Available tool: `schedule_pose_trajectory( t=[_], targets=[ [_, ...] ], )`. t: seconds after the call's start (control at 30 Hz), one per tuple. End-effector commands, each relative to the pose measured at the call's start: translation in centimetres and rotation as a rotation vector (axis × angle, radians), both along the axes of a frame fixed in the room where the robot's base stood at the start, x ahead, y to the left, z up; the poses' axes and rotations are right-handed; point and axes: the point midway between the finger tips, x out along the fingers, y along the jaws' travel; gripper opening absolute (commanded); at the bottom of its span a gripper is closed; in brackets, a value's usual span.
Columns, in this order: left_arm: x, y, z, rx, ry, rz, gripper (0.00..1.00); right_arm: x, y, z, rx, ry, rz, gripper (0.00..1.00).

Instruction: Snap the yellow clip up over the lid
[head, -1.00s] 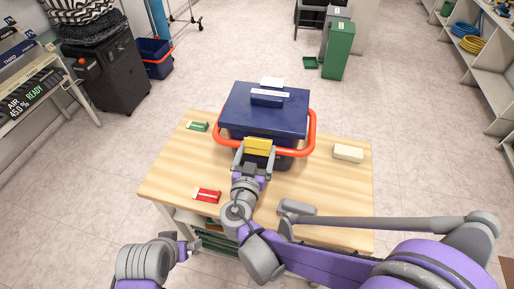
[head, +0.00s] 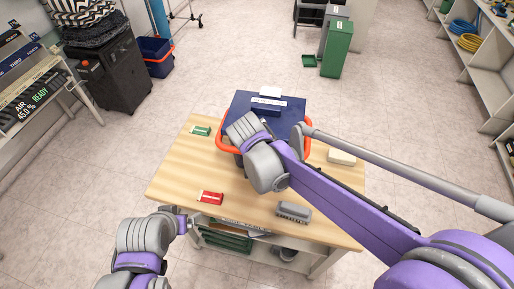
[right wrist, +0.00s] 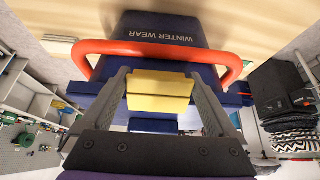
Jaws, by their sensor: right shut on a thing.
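The blue box (right wrist: 160,30) carries the words WINTER WEAR in the right wrist view. Its blue lid (head: 285,125) shows in the head view, partly behind my right arm. An orange handle (right wrist: 105,47) loops around the box front. The yellow clip (right wrist: 160,92) lies between the two fingers of my right gripper (right wrist: 164,84), which is shut on it at the box front. In the head view my right forearm hides the clip and right gripper. My left arm (head: 148,238) is at the lower left, off the table; its jaws are not clear.
The wooden table (head: 185,170) also bears a green block (head: 200,131), a red block (head: 211,198), a grey block (head: 294,212) and a cream block (head: 342,157). The front left of the tabletop is mostly clear. A green bin (head: 337,50) stands behind on the floor.

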Motion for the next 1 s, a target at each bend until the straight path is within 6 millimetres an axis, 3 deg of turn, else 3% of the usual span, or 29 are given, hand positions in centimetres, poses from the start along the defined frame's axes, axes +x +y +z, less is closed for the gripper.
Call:
schedule_pose_trajectory(
  t=[0.5,1.0],
  targets=[
    [-0.2,0.0,-0.3,0.0,0.003,0.0,0.91,1.3,-0.4,0.6,0.079,0.31,-0.003,0.38],
    [-0.2,0.0,-0.3,0.0,0.004,0.0,0.91,1.5,-0.5,0.7,0.093,0.36,-0.002,0.38]
  ],
)
